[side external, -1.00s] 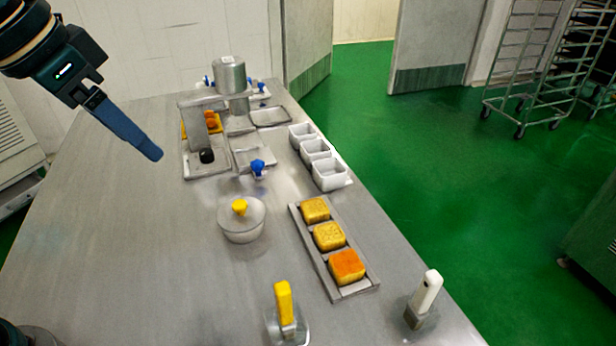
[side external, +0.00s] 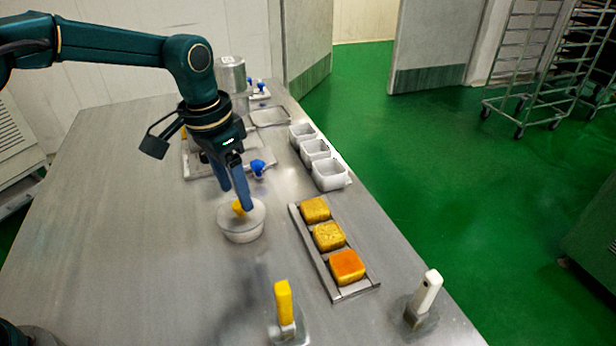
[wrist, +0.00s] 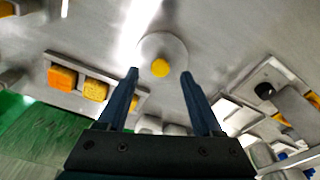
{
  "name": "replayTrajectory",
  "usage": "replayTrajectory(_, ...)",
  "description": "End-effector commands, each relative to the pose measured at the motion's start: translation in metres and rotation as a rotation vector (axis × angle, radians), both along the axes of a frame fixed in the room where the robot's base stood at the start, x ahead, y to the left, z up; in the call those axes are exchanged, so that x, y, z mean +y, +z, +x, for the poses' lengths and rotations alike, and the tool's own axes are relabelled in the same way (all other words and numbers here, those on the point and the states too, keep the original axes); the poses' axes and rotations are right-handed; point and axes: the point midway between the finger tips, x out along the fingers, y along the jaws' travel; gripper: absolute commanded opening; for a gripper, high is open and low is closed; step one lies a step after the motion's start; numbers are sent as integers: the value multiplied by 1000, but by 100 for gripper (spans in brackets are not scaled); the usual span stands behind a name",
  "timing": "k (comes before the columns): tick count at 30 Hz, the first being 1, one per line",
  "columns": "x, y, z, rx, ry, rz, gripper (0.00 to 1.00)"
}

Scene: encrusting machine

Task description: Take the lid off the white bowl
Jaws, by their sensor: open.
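The white bowl (side external: 243,236) stands on the steel table with its pale round lid (side external: 257,213) on top. The lid has a yellow knob (side external: 237,207), partly hidden by a finger in the side view. My gripper (side external: 237,205) is open just above the lid, pointing down, with its fingers around the knob's sides or close to them. In the wrist view the lid (wrist: 176,48) and yellow knob (wrist: 159,68) lie ahead of and between the open fingers (wrist: 160,75). Nothing is held.
A tray (side external: 335,280) with three yellow-orange cakes (side external: 328,236) lies right of the bowl. White square cups (side external: 330,175) stand behind it. The machine (side external: 232,75) is behind my arm. A yellow-handled tool (side external: 284,300) and a white-handled tool (side external: 428,292) stand in front. The table's left side is clear.

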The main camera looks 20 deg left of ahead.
Motion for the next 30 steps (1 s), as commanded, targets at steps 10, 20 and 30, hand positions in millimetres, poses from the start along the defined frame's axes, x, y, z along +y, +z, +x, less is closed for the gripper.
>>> replayTrajectory(10, -1, -26, 3, -1, -1, -1, 67)
replayTrajectory(20, -1, -26, 3, -1, 0, 0, 10)
replayTrajectory(30, -1, -25, 3, -2, 0, -1, 0)
